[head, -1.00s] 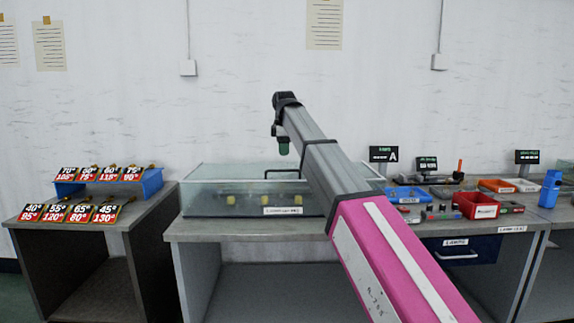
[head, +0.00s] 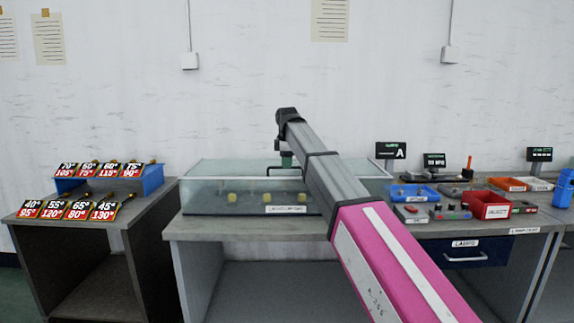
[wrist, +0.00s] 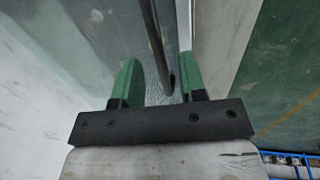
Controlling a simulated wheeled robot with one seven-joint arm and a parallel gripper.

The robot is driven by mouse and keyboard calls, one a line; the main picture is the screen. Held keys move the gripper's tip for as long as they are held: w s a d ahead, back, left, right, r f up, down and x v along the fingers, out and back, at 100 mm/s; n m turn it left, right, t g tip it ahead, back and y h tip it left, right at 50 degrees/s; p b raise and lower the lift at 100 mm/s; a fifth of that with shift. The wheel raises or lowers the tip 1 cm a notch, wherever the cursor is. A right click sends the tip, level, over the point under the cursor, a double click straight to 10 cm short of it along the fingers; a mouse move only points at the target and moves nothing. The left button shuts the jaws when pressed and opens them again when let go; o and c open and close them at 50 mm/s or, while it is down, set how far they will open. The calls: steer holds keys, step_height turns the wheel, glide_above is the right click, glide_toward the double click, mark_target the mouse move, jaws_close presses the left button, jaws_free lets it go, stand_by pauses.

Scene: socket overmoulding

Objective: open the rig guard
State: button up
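The rig guard (head: 205,190) is a clear glass-like box cover on the middle bench in the head view, and it looks closed. Its dark handle (head: 283,168) is a bar on the top. My gripper (head: 287,160) is just above the handle in the head view, partly hidden by my arm. In the wrist view my gripper (wrist: 160,70) has its two green fingers apart. The dark handle bar (wrist: 153,38) runs between them, with space on the sides; I see no grip on it.
Several yellow pieces (head: 232,198) show inside the guard. A left stand (head: 150,205) holds angle-marked cards and a blue rack (head: 153,180).

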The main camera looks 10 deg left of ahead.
steer(key=shift+w+f, duration=0.15)
steer(key=shift+f, duration=0.45)
jaws_close()
steer(key=shift+r, duration=0.15)
